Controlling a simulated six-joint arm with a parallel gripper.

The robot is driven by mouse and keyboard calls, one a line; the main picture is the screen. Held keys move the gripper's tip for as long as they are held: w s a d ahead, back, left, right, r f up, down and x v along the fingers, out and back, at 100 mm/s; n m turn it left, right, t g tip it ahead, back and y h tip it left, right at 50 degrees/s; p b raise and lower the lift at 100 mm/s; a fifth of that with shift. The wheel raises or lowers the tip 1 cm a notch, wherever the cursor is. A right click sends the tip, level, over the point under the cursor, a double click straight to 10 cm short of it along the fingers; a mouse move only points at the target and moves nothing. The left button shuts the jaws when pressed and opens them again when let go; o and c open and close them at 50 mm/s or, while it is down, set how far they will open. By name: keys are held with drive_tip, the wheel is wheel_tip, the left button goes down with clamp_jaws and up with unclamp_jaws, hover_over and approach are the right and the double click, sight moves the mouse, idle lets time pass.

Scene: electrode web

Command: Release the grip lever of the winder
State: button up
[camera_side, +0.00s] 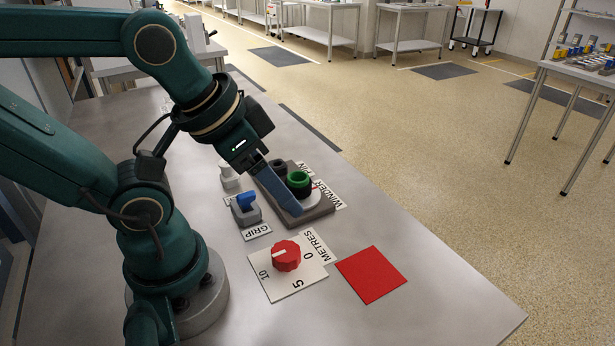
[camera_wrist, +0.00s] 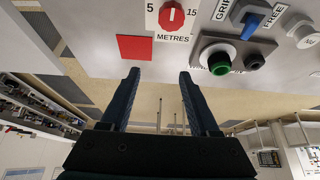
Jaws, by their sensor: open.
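The grip lever (camera_side: 246,201) is a small blue handle on a grey base, with a GRIP label beside it. It also shows at the top right of the wrist view (camera_wrist: 252,27), between GRIP and FREE labels. I cannot tell for sure which label it is set to. The winder (camera_side: 308,210) is a dark grey plate with a green-rimmed post and a dark post, right of the lever. My gripper (camera_side: 296,211) hangs over the winder in the side view, partly hiding it. In the wrist view its two fingers (camera_wrist: 158,73) are apart and empty, away from the lever.
A red METRES knob (camera_side: 286,256) sits on a white dial plate in front of the lever. A red square (camera_side: 371,274) lies to its right. A pale knob (camera_side: 229,175) stands behind the lever. The table's front right is clear.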

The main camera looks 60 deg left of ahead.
drive_tip(key=shift+s+a+f, duration=0.15)
drive_tip(key=shift+s, duration=0.15)
drive_tip(key=c, duration=0.5)
drive_tip(key=shift+s+a+r+m+g+y, duration=0.2)
drive_tip(key=shift+a+m+g+y, duration=0.1)
drive_tip(key=shift+a+m, duration=0.1)
clamp_jaws()
drive_tip(key=d+f+m+g+y, duration=0.1)
drive_tip(key=f+m+y, duration=0.2)
drive_tip(key=m+y, duration=0.1)
drive_tip(key=d+f+m+g+y, duration=0.1)
drive_tip(key=f+m+g+y, duration=0.1)
drive_tip(key=m, duration=0.5)
drive_tip(key=w+f+m+g+y, duration=0.1)
drive_tip(key=f+m+g+y, duration=0.1)
drive_tip(key=f+m+y, duration=0.2)
drive_tip(key=shift+w+d+f+m+y, duration=0.1)
drive_tip(key=shift+d+f+m+y, duration=0.2)
drive_tip(key=shift+y, duration=0.4)
drive_tip(key=shift+d+f+m+y, duration=0.1)
drive_tip(key=shift+m+y, duration=0.3)
drive_tip(key=shift+y, duration=0.3)
drive_tip(key=shift+s+d+f+m, duration=0.2)
drive_tip(key=shift+s+f+m, duration=0.1)
drive_tip(key=shift+s+m, duration=0.1)
